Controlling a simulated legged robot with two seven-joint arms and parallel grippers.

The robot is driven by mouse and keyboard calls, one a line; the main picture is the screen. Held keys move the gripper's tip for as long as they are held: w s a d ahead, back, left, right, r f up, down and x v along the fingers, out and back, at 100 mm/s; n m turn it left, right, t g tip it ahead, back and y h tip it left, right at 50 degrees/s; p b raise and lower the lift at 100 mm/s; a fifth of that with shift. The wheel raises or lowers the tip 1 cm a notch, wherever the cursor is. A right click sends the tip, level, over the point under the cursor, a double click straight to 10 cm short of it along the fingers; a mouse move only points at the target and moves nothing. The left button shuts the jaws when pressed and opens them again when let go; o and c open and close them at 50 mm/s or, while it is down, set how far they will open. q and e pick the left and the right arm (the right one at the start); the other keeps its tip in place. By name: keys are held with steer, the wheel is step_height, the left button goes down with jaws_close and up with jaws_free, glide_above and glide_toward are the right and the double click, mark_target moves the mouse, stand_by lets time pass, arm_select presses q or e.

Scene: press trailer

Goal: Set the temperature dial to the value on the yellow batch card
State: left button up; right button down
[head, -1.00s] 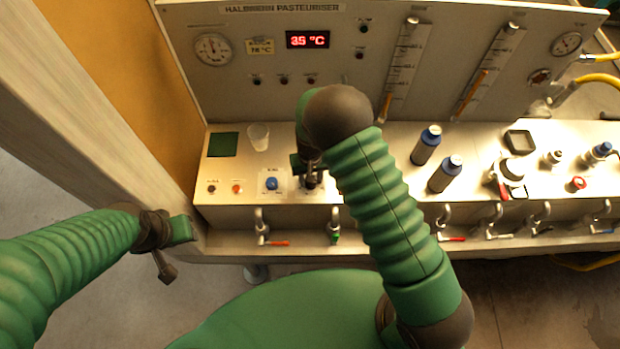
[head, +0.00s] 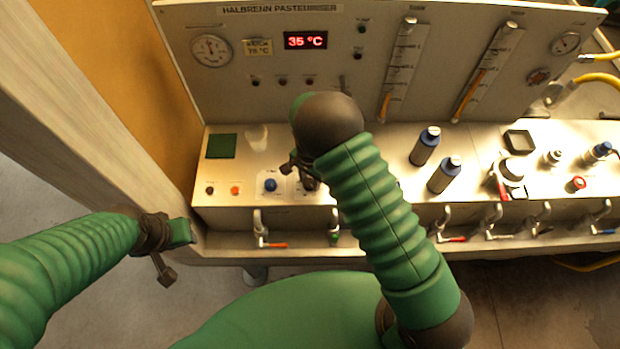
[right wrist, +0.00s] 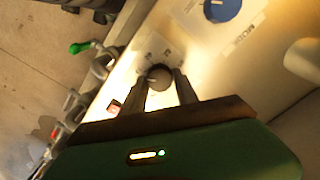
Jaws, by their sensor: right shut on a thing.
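The dark temperature dial (right wrist: 158,77) is a round knob with a pale pointer line. My right gripper (right wrist: 160,84) is shut on it, a finger on each side, in the right wrist view. In the head view my right gripper (head: 306,180) is at the front of the steel panel, mostly hidden by my own arm. The yellow batch card (head: 258,47) is on the upright panel; its small print looks like 78 °C, but is blurred. The red display (head: 305,40) beside it reads 35 °C. My left gripper (head: 166,272) hangs at the left, away from the panel; its jaws are unclear.
A blue knob (head: 270,185) sits just left of the dial, with an orange button (head: 235,190) farther left. A pale cup (head: 257,138) stands behind them. Taps with levers line the front edge.

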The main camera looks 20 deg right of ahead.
mark_target(308, 182)
steer(key=shift+s+a+m, duration=0.1)
steer(key=shift+a+m, duration=0.05)
steer(key=shift+m, duration=0.45)
steer(key=c, duration=1.3)
jaws_free()
steer(key=o, duration=0.4)
steer(key=shift+a, duration=0.1)
steer(key=shift+r, duration=0.35)
step_height(308, 182, up, 16)
steer(key=b, duration=0.2)
steer(key=shift+b, duration=0.4)
